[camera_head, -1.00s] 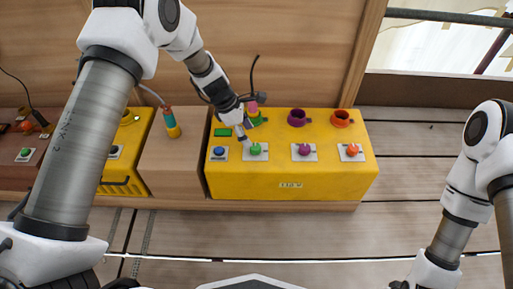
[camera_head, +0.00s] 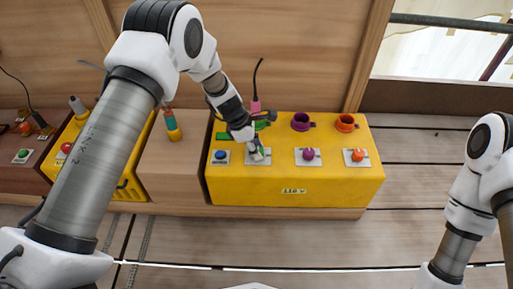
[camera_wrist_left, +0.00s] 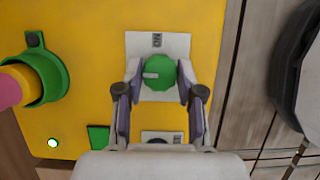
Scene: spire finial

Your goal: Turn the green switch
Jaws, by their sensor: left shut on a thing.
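The green switch (camera_wrist_left: 161,73) is a round knob with a pale mark, on a white plate (camera_wrist_left: 138,43) on the yellow box (camera_head: 230,188). The plate bears small lettering. My left gripper (camera_wrist_left: 158,92) is shut on the knob, one finger on each side of it. In the head view my left gripper (camera_head: 257,153) covers most of the knob. My right arm shows at the right edge, but its gripper is out of view.
A blue knob (camera_head: 221,156), a purple knob (camera_head: 309,155) and an orange knob (camera_head: 358,155) sit beside it. Purple (camera_head: 300,122) and orange (camera_head: 345,123) sockets stand behind. A pink and yellow plug (camera_wrist_left: 18,86) sits in the green socket (camera_wrist_left: 50,75). A green lamp (camera_wrist_left: 52,143) is lit.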

